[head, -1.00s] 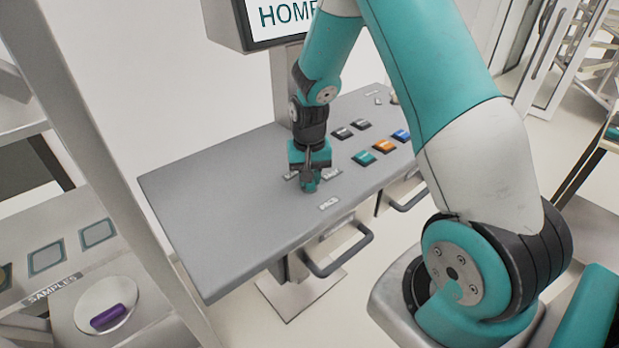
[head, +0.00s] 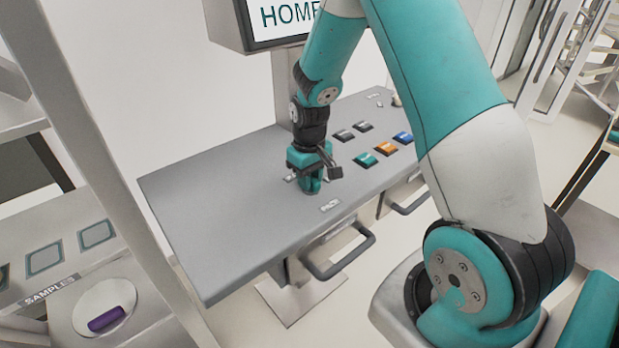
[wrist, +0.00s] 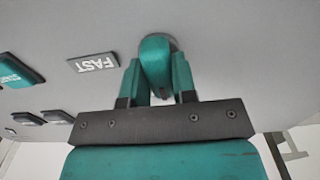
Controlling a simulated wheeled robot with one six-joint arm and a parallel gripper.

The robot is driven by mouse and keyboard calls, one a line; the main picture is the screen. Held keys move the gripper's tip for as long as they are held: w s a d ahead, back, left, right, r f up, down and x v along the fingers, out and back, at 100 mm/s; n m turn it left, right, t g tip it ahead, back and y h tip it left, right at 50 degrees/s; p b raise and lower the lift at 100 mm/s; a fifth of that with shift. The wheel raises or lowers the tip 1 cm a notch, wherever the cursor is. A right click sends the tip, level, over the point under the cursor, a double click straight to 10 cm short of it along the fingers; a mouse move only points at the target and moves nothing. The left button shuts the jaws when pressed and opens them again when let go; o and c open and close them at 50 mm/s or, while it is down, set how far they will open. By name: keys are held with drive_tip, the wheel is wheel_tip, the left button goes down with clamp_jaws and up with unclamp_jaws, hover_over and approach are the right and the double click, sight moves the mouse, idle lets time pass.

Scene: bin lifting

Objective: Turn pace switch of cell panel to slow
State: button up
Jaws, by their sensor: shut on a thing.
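The cell panel (head: 225,215) is a grey slanted desk in the head view. Its pace switch shows in the wrist view as a teal knob (wrist: 156,62) on a dark round base. My gripper (wrist: 156,82) is shut on the knob, one finger on each side. In the head view my gripper (head: 311,186) points down onto the panel just behind the PACE label (head: 330,205) and hides most of the switch. A FAST label (wrist: 93,62) lies left of the knob in the wrist view. The SLOW label cannot be made out.
Several buttons, among them a teal one (head: 365,159), an orange one (head: 386,148) and a blue one (head: 404,138), lie right of my gripper. A screen (head: 283,20) reads HOME. A drawer handle (head: 340,255) juts from the panel's front. The panel's left part is bare.

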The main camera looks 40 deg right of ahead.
idle(0.3)
drive_tip(key=o, duration=0.9)
drive_tip(key=shift+r, duration=0.15)
wheel_tip(320, 180, up, 17)
drive_tip(key=b, duration=0.3)
drive_tip(key=shift+r, duration=0.1)
